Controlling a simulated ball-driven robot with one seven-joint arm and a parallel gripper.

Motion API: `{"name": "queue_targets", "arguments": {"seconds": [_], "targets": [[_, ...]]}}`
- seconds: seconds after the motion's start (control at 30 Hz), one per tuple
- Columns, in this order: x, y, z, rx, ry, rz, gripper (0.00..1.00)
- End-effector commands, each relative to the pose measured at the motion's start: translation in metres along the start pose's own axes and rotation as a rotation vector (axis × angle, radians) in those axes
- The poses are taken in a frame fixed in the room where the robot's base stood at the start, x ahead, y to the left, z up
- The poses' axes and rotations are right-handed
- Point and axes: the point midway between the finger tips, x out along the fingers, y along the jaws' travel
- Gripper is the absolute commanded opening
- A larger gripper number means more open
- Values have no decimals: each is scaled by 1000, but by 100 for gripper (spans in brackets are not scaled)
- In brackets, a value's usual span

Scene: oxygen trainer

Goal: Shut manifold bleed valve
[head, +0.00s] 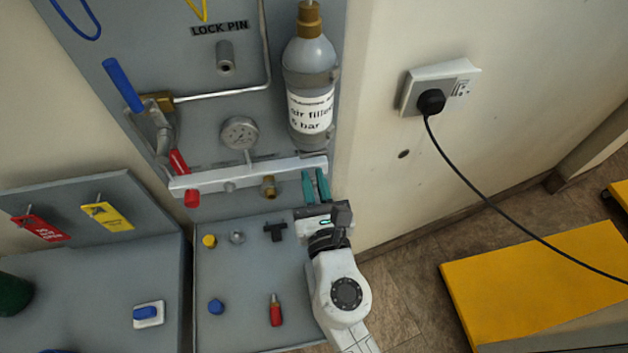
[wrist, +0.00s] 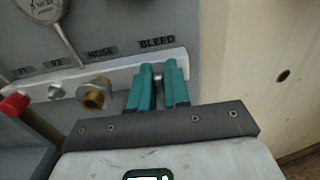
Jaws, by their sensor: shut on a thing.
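The white manifold bar (head: 247,175) runs across the lower part of the grey panel; it also shows in the wrist view (wrist: 119,76). The BLEED label (wrist: 157,43) sits above its right end. My gripper (head: 315,180) is at that right end, its two teal fingers upright in front of the bar. In the wrist view my gripper (wrist: 160,75) is right below the BLEED label, with a narrow gap between the fingers. It is shut on the bleed valve, which the fingers almost wholly hide. I cannot tell how far the valve is turned.
A brass hose fitting (wrist: 96,94) and a red knob (head: 192,198) sit to the left on the bar. A gauge (head: 240,133) and a cylinder (head: 310,75) are above. Several loose parts lie on the grey shelf (head: 245,275). A black cable (head: 475,192) hangs at right.

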Motion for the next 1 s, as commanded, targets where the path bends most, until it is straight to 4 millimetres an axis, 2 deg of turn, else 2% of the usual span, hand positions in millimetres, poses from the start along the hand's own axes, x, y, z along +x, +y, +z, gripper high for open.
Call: {"name": "queue_targets", "arguments": {"seconds": [0.47, 0.67, 1.0], "targets": [[0, -1, -1, 51, 0, 0, 0], [0, -2, -2, 169, 0, -1, 0], [0, -5, -3, 480, 0, 0, 0]]}}
